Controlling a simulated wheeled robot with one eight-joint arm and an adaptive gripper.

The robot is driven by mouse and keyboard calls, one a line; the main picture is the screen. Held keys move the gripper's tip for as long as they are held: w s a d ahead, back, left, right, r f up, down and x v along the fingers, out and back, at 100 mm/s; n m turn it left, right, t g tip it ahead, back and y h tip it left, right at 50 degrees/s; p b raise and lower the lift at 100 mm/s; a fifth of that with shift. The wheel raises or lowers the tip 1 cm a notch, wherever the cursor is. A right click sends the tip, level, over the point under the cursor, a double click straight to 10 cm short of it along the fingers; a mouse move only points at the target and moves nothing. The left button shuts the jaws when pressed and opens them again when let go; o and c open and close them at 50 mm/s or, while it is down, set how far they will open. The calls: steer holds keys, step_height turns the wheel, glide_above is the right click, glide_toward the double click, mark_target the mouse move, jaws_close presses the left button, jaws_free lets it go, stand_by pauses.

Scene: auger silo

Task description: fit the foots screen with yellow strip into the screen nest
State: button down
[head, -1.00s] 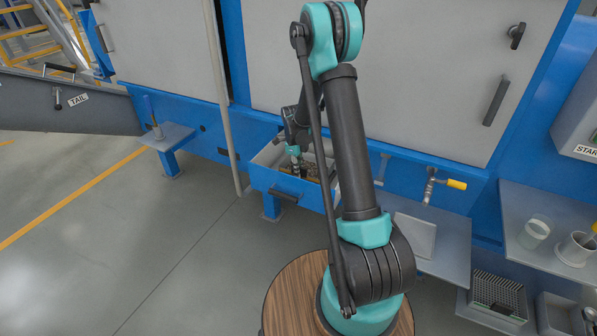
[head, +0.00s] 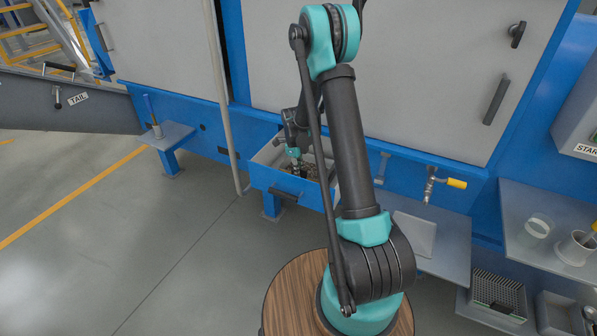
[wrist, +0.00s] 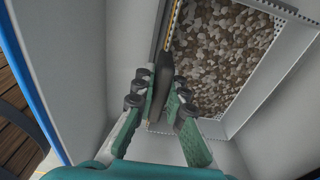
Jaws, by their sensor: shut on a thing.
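The foots screen (wrist: 222,50) lies in an open blue-fronted drawer; it has a pale perforated rim and brown flakes show within it. A thin yellow strip (wrist: 171,22) runs along its left edge in the wrist view. My gripper (wrist: 161,84) is down inside the drawer, shut on a dark upright grip at the screen's left edge. In the head view my gripper (head: 295,160) is small and partly hides the contents. I cannot make out the screen nest apart from the drawer floor, nor tell whether the screen is seated.
The drawer's grey walls (wrist: 68,70) stand close around my gripper. A blue front with a dark handle (head: 287,193) faces me. A yellow-handled valve (head: 450,183) and a grey shelf (head: 445,245) are to the right. Open floor lies to the left.

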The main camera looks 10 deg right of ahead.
steer(key=shift+f, duration=0.65)
steer(key=c, duration=1.5)
jaws_free()
steer(key=r, duration=0.8)
steer(key=a+r, duration=0.1)
steer(key=r, duration=0.3)
steer(key=shift+w, duration=0.2)
steer(key=s+d+r+n+t, duration=0.1)
steer(key=s+n, duration=0.7)
steer(key=s, duration=0.2)
steer(key=s+d+r+n+t, duration=0.2)
steer(key=s+n, duration=0.6)
steer(key=s, duration=0.2)
steer(key=s+d+r+n+t, duration=0.1)
steer(key=s+n, duration=0.8)
steer(key=s, duration=0.2)
steer(key=shift+d+r+t+y, duration=0.2)
steer(key=shift+d+t+y, duration=0.1)
steer(key=shift+d+y, duration=0.1)
